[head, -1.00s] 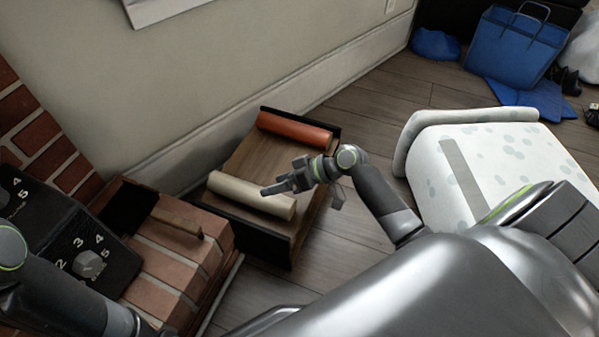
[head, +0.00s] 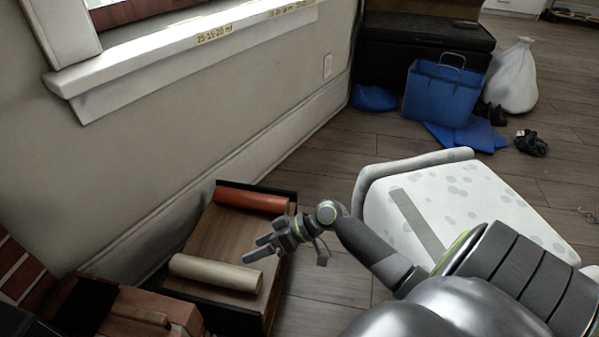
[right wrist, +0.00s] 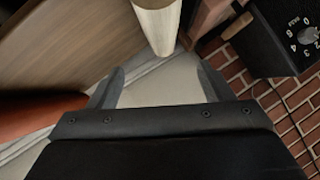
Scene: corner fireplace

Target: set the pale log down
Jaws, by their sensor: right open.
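The pale log (head: 215,272) lies on the near-left end of a low wooden box or stand (head: 226,240) with dark ends. It also shows at the top of the right wrist view (right wrist: 157,22). My right gripper (head: 252,250) is open and empty, just above and to the right of the log, apart from it. In the right wrist view the open fingers (right wrist: 160,82) have nothing between them. My left gripper does not show.
A red-orange log (head: 251,200) lies at the far end of the same stand. Brickwork (head: 130,310) is at lower left. A white spotted seat (head: 455,205) stands to the right. A blue bag (head: 441,92) and a white sack (head: 513,78) are farther back.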

